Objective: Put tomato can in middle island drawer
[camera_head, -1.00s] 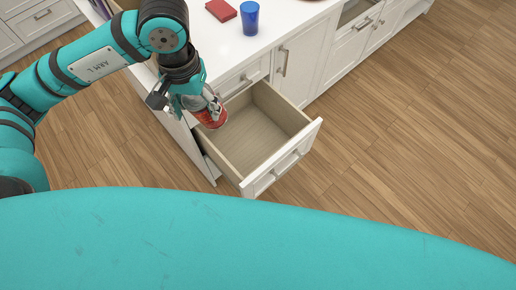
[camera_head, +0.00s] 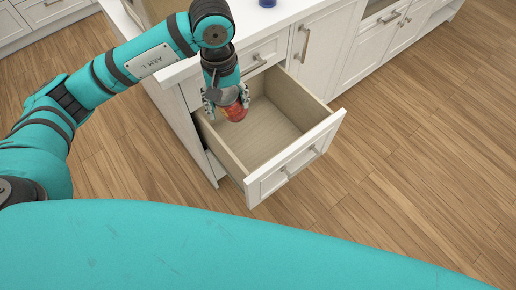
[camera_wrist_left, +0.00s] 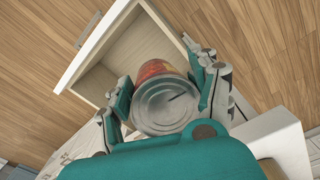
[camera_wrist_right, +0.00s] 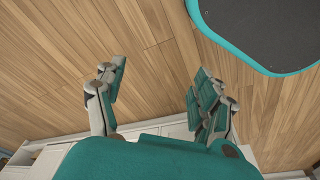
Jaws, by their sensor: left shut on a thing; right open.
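The tomato can (camera_head: 234,112) is red with a silver lid, and its lid faces the camera in the left wrist view (camera_wrist_left: 165,104). My left gripper (camera_head: 227,100) is shut on the can, with one finger on each side of it. It holds the can over the left back part of the open island drawer (camera_head: 262,138); I cannot tell whether the can touches the drawer floor. The drawer is pulled out and its visible floor is bare; it also shows in the left wrist view (camera_wrist_left: 98,82). My right gripper (camera_wrist_right: 157,100) is open and empty over the wood floor.
The white island counter (camera_head: 253,22) lies behind the drawer, with a blue cup (camera_head: 267,3) at its far edge. A closed drawer front (camera_head: 262,55) sits above the open drawer. The wood floor (camera_head: 410,150) to the right is clear.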

